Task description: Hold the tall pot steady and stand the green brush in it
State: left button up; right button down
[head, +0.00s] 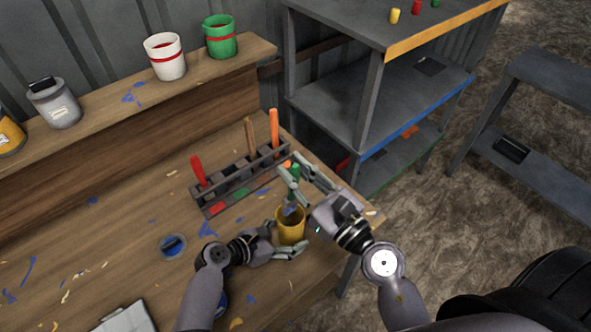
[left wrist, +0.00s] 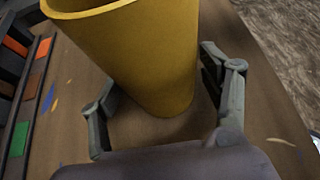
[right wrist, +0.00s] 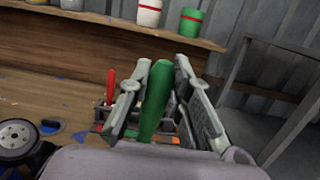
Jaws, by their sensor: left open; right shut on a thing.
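The tall yellow pot (head: 290,232) stands upright near the bench's right edge. My left gripper (head: 287,240) is open, with its fingers on either side of the pot; in the left wrist view the pot (left wrist: 155,65) rises between the fingers with visible gaps. My right gripper (head: 291,166) is shut on the green handle of the brush (head: 294,174). In the right wrist view the handle (right wrist: 154,100) stands between the fingers, slightly tilted. The brush's lower end is at the pot's mouth; how deep it sits inside I cannot tell.
A tool rack (head: 238,182) with red, brown and orange handles stands just behind the pot. A blue round lid or tin (head: 172,245) lies to the left. White (head: 166,58) and green (head: 220,38) cans stand on the back ledge. A grey shelf (head: 335,95) is at the right.

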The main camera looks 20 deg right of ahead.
pick_arm(q)
jog(key=c, duration=0.8)
dwell(1.5)
